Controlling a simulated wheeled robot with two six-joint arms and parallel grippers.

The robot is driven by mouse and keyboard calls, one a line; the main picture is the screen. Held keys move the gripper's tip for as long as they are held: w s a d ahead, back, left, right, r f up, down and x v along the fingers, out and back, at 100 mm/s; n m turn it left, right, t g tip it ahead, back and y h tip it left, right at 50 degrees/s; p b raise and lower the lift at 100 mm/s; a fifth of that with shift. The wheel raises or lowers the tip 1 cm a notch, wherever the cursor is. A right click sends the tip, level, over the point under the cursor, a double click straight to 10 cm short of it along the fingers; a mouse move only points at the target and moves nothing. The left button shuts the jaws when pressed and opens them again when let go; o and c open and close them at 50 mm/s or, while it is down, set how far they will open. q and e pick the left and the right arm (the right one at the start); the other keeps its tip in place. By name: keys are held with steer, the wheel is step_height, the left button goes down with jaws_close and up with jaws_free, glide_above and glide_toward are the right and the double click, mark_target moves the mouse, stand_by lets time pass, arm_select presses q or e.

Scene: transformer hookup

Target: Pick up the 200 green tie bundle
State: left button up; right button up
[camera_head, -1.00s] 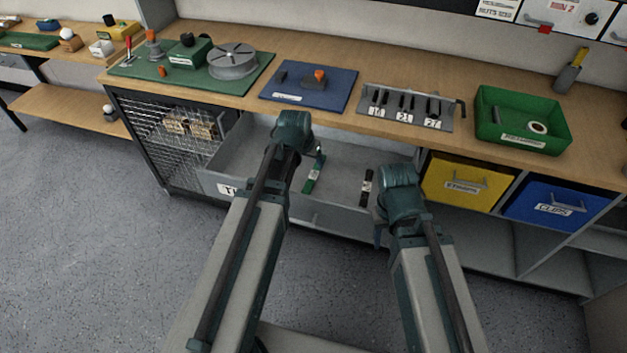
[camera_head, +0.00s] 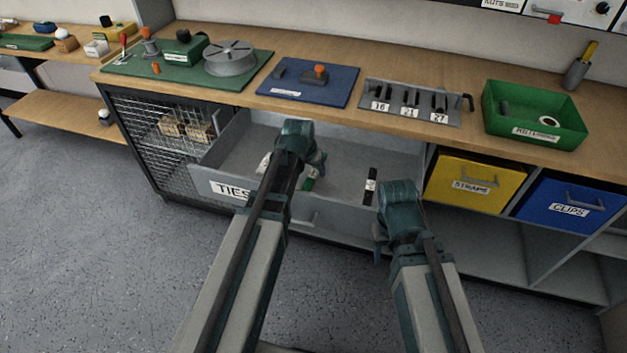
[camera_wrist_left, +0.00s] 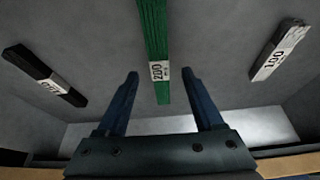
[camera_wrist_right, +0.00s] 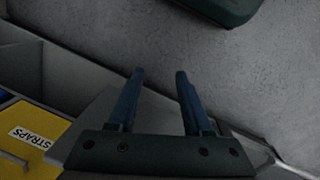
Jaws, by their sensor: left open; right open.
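The green tie bundle (camera_wrist_left: 154,35) with a white "200" label lies on the floor of the open drawer marked TIES (camera_head: 222,188). In the head view the green bundle (camera_head: 311,182) is partly hidden by my left gripper (camera_head: 318,168). In the left wrist view my left gripper (camera_wrist_left: 160,74) is open and empty, its fingers either side of the bundle's labelled end in the picture; the height gap is hard to tell. My right gripper (camera_wrist_right: 159,75) is open and empty, outside the drawer near its front right corner in the head view (camera_head: 379,238).
A black bundle (camera_head: 370,187) lies to the right in the drawer. A pale bundle labelled 100 (camera_wrist_left: 279,52) lies on the other side. The drawer's walls surround them. Yellow STRAPS (camera_head: 470,180) and blue CLIPS (camera_head: 568,203) bins sit to the right under the bench.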

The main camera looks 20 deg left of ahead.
mark_target(313, 175)
arm_select(q)
steer(key=shift+b+x, duration=0.6)
steer(key=shift+x, duration=0.55)
steer(key=shift+r, duration=0.1)
jaws_close()
